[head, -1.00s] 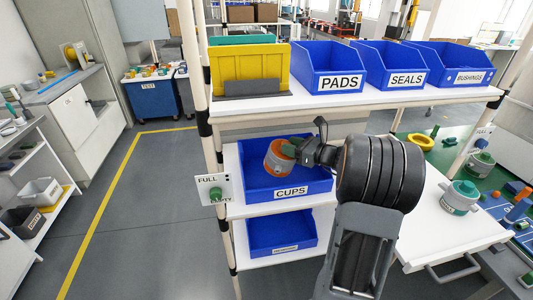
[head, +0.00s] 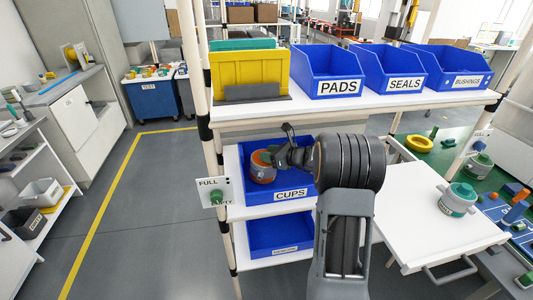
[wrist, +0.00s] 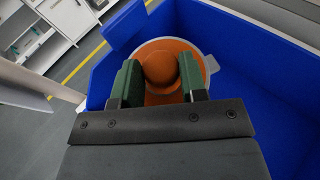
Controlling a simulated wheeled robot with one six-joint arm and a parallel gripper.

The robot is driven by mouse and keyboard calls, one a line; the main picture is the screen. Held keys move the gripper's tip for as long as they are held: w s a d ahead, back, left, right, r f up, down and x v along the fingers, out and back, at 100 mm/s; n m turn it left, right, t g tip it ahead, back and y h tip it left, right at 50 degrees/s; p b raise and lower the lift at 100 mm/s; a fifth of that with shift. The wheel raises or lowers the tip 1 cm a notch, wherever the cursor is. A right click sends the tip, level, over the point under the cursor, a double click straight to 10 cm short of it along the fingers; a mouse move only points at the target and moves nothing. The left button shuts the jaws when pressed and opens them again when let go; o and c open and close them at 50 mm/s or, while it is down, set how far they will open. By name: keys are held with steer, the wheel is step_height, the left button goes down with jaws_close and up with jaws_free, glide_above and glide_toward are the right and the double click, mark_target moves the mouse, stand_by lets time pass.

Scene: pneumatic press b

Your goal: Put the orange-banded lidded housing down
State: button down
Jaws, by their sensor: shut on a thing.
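The orange-banded lidded housing (head: 262,166) is in the blue CUPS bin (head: 318,186) on the middle shelf, near the bin's left side. In the wrist view its orange lid and round knob (wrist: 160,66) sit between the two green finger pads. My gripper (head: 272,157) is shut on the knob; it also shows in the wrist view (wrist: 160,82). The housing looks roughly upright. Its underside is hidden, so I cannot tell whether it touches the bin floor.
Blue bins marked PADS (head: 337,88), SEALS (head: 404,83) and BUSHINGS (head: 467,80) stand on the shelf above. A lower blue bin (head: 278,249) is below. A grey-green lidded housing (head: 458,199) stands on the white pull-out board at right. A FULL/EMPTY sign (head: 212,192) hangs at the rack's left post.

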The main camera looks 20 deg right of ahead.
steer(key=shift+w+a+f+g+h, duration=0.1)
steer(key=shift+w+a+g+h, duration=0.3)
steer(key=shift+w+g, duration=0.15)
steer(key=shift+f, duration=0.5)
steer(key=shift+f, duration=0.2)
steer(key=c, duration=0.7)
jaws_free()
steer(key=shift+o, duration=0.2)
